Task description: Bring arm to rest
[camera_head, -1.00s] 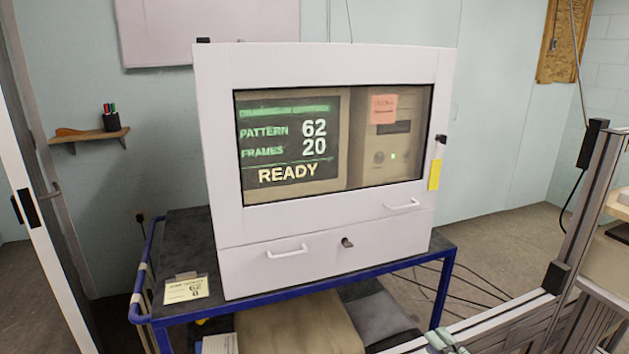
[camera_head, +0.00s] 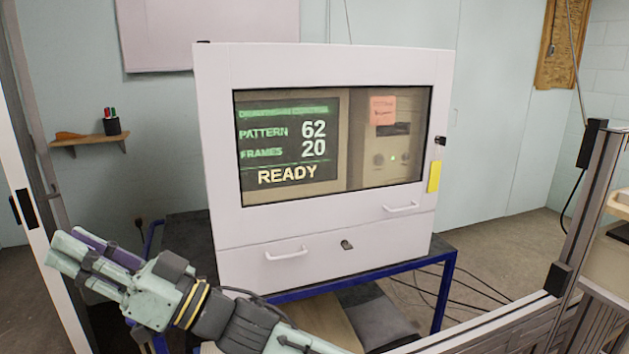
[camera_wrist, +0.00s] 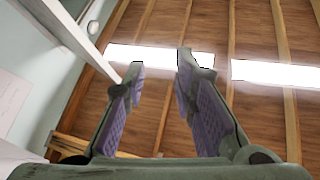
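My gripper (camera_head: 78,250) is at the lower left of the head view, in front of the left side of the blue cart, pointing left. In the wrist view my gripper (camera_wrist: 160,75) has its two purple-padded fingers apart, with nothing between them. The wrist view looks toward a wooden ceiling with bright light strips, so the fingers point upward. My arm hides the cart's left end and the small card seen there before.
A white cabinet (camera_head: 222,240) with a READY screen (camera_head: 290,150) stands on the blue cart (camera_head: 440,290). A small shelf (camera_head: 90,142) with pens is on the left wall. Metal frame posts stand at left (camera_head: 40,190) and right (camera_head: 590,200). Cables lie on the floor.

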